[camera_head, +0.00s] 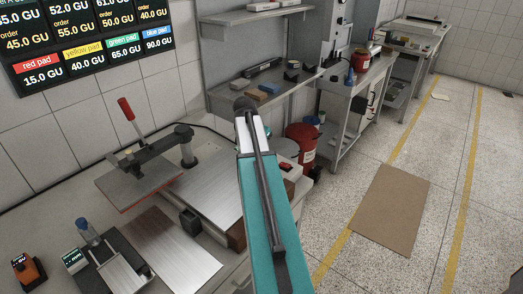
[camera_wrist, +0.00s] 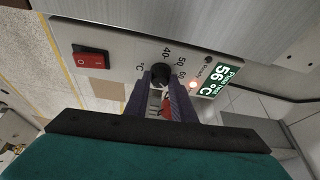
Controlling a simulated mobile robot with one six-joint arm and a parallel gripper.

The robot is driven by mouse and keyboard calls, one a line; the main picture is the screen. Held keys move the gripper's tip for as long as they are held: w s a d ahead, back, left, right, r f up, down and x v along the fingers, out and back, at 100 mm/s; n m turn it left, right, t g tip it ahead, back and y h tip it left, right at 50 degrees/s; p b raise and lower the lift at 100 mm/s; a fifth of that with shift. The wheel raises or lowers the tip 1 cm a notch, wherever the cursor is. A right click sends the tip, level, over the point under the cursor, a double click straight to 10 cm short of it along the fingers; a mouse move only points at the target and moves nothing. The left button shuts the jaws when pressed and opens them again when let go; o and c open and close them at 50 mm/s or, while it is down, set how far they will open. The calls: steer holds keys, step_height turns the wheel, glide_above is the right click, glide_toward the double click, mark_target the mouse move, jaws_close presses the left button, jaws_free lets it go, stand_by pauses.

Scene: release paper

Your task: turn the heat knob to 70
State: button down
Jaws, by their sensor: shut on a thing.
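The black heat knob (camera_wrist: 159,70) sits on a light grey control panel (camera_wrist: 125,55) in the wrist view. Printed marks 40, 50 and 60 show around it; any 70 mark is hidden or unreadable, and I cannot make out the knob's pointer. A green display (camera_wrist: 219,82) labelled plate temp reads 56 °C. My gripper (camera_wrist: 161,84) has its two dark fingers closed on the knob, one on each side. In the head view my teal arm hides the knob and the fingers.
A red rocker switch (camera_wrist: 92,60) and a lit red lamp (camera_wrist: 193,84) are on the panel. In the head view a heat press with a red-handled lever (camera_head: 126,108) stands on the bench left of my arm. A red bin (camera_head: 302,147) is behind it.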

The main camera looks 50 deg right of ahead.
steer(key=shift+m, duration=0.5)
steer(key=c, duration=1.5)
jaws_free()
steer(key=shift+w+b+v, duration=0.15)
steer(key=shift+b+v, duration=0.6)
steer(key=shift+v, duration=2.7)
steer(key=shift+w+b+v, duration=0.1)
steer(key=shift+b+v, duration=0.6)
steer(key=shift+v, duration=2.75)
steer(key=shift+s, duration=0.1)
